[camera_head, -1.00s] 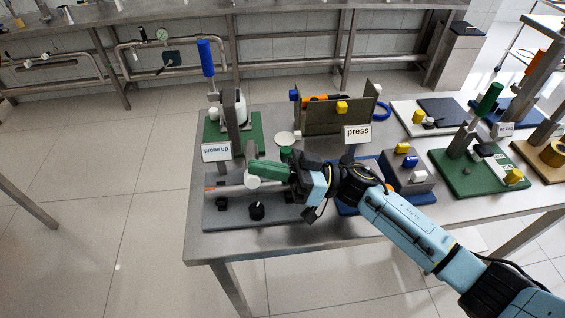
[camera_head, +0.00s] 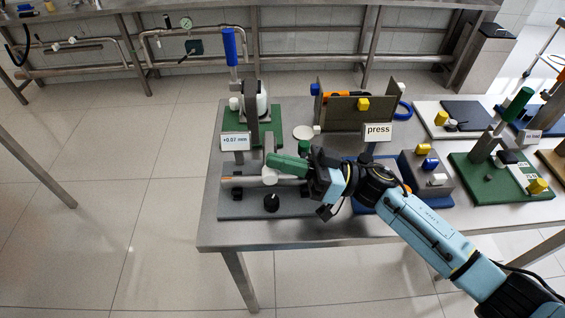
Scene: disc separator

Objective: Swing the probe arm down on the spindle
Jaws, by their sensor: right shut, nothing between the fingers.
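The probe station has a grey base plate (camera_head: 235,208) at the table's left front. Its probe arm lies low over the plate, with a green handle (camera_head: 287,163). A white round part (camera_head: 270,176) shows beside the handle; the spindle is not clearly distinguishable. A small display (camera_head: 236,142) behind reads "+0.07 mm". My right gripper (camera_head: 306,181) is shut and empty at the right end of the green handle. Its fingertips are partly hidden, and I cannot tell whether they touch the handle. My left gripper is not in view.
A black knob (camera_head: 271,203) stands on the plate's front part. A blue-handled upright tool (camera_head: 231,48) on a green base stands behind. A box-like fixture (camera_head: 341,115), a "press" sign (camera_head: 378,132) and other fixtures fill the table to the right. Floor is clear at left.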

